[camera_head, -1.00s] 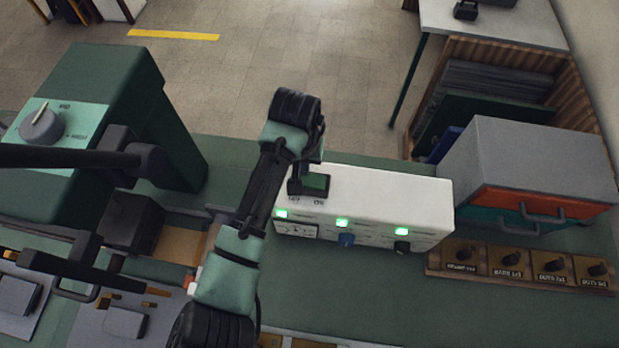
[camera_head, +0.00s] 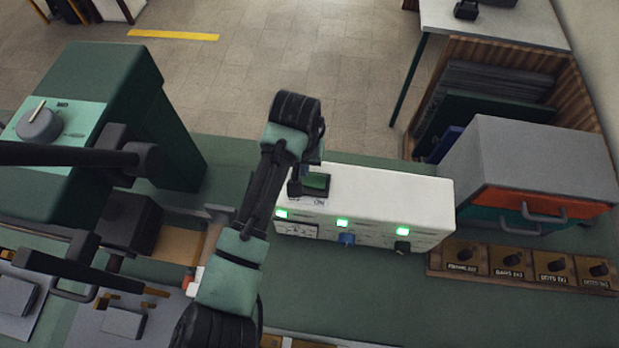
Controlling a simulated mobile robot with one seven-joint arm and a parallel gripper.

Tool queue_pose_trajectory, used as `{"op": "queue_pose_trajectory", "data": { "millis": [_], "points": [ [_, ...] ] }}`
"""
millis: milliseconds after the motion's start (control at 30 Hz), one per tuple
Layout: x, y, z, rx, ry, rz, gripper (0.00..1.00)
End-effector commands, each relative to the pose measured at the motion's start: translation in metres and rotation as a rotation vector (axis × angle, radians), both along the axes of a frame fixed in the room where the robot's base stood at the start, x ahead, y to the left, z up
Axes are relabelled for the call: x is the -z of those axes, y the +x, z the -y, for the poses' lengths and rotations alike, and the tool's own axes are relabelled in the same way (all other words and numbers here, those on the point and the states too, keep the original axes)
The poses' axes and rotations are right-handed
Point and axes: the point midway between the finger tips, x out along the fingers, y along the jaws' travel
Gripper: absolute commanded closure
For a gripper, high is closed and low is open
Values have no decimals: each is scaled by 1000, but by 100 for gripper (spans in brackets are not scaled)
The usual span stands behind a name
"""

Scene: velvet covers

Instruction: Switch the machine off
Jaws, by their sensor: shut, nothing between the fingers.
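A white machine box (camera_head: 400,192) stands on the green bench, with three lit green lamps (camera_head: 342,222) along its front edge. My gripper (camera_head: 297,184) points down at the left part of this switch, shut and empty. My own wrist and forearm partly hide it and the switch's left side. I cannot tell whether the fingertips touch the switch.
A blue knob (camera_head: 347,239) and a black knob (camera_head: 402,247) sit on the box's front. A green machine with a grey dial (camera_head: 40,124) stands at left. A grey cabinet (camera_head: 540,160) and a row of labelled knobs (camera_head: 505,262) are at right.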

Motion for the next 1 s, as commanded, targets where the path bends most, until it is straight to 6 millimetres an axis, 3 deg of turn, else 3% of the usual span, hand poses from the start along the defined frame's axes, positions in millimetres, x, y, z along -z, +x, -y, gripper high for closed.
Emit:
{"op": "queue_pose_trajectory", "data": {
  "millis": [1000],
  "points": [
    [16, -1, 0, 0, 0, -2, 100]
  ]
}}
